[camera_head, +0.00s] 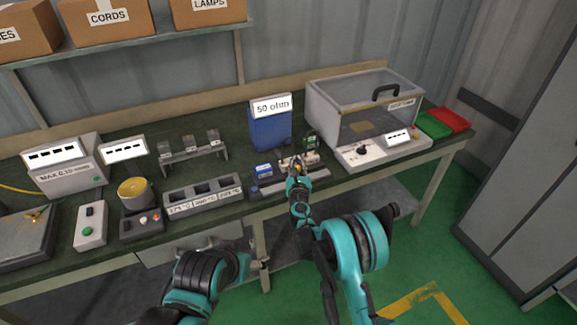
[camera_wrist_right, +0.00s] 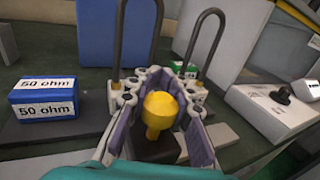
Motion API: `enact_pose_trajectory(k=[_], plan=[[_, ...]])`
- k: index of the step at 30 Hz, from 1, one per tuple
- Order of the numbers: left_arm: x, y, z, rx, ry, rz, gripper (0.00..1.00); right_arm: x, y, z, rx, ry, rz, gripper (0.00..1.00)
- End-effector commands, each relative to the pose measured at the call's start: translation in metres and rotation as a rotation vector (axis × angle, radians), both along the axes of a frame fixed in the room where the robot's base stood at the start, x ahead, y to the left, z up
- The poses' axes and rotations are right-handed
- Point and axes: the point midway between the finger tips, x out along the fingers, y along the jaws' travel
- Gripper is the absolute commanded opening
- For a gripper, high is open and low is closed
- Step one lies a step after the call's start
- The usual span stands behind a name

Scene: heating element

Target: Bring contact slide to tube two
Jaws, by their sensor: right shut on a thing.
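The contact slide shows as a yellow knob (camera_wrist_right: 160,110) on a dark block (camera_wrist_right: 160,148) in the right wrist view. My right gripper (camera_wrist_right: 162,105) is shut around the yellow knob, with a purple-lined finger on each side. In the head view my right gripper (camera_head: 297,167) is over the rail at the bench's front edge and largely hides the slide. Two dark looped tubes, one left (camera_wrist_right: 140,35) and one right (camera_wrist_right: 204,45), stand just beyond the fingers; I see no label telling which is tube two. My left gripper (camera_head: 248,262) is low before the bench; its fingers are unclear.
A larger blue box (camera_head: 270,131) with a 50 ohm sign stands behind. A clear-lidded case (camera_head: 365,100) is to the right, with green (camera_head: 433,125) and red (camera_head: 450,119) trays beyond.

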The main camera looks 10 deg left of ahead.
Motion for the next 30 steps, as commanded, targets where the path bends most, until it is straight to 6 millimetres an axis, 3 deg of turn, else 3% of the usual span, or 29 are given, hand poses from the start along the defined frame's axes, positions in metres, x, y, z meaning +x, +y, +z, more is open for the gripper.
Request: enact_pose_trajectory(k=[6,7,9,10,23,30], plan=[[0.0,0.0,0.0,0.0,0.0,0.0,0.73,0.0,0.001,0.0,0.0,0.0,0.001,0.0],[0.0,0.0,0.0,0.0,0.0,0.0,0.73,0.0,0.001,0.0,0.0,0.0,0.001,0.23],[0.0,0.0,0.0,0.0,0.0,0.0,0.73,0.0,0.001,0.0,0.0,0.0,0.001,0.41],[0.0,0.0,0.0,0.0,0.0,0.0,0.73,0.0,0.001,0.0,0.0,0.0,0.001,0.42],[0.0,0.0,0.0,0.0,0.0,0.0,0.73,-0.007,0.0,0.0,0.0,0.0,0.001,0.42],[0.0,0.0,0.0,0.0,0.0,0.0,0.73,-0.051,-0.009,0.0,0.0,0.0,0.002,0.42]])
